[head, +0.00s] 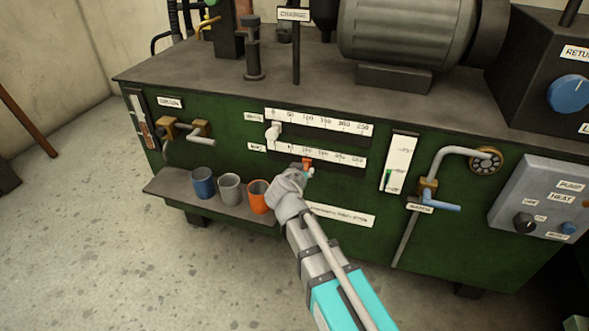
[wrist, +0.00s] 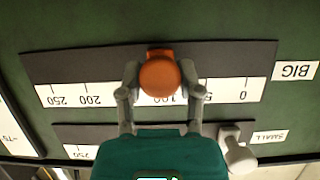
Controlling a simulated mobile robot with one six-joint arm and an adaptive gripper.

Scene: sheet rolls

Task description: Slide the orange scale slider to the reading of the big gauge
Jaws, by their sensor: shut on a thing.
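The orange slider (head: 307,162) sits on the lower scale strip, labelled BIG in the wrist view (wrist: 295,71). In that view its round orange knob (wrist: 160,76) stands near the 100 mark and hides part of the numbers. My gripper (wrist: 160,90) has one finger on each side of the knob and is shut on it. In the head view my gripper (head: 300,176) covers part of the strip's lower edge. The BIG scale (wrist: 93,93) runs from 0 to 250, upside down in the wrist view. No big gauge dial can be made out in either view.
The white slider knob (head: 272,133) is at the zero end of the SMALL scale above. Blue (head: 203,183), grey (head: 229,189) and orange (head: 258,197) cups stand on the shelf at left. A vertical scale (head: 397,165) and a blue-handled valve (head: 440,206) are at right.

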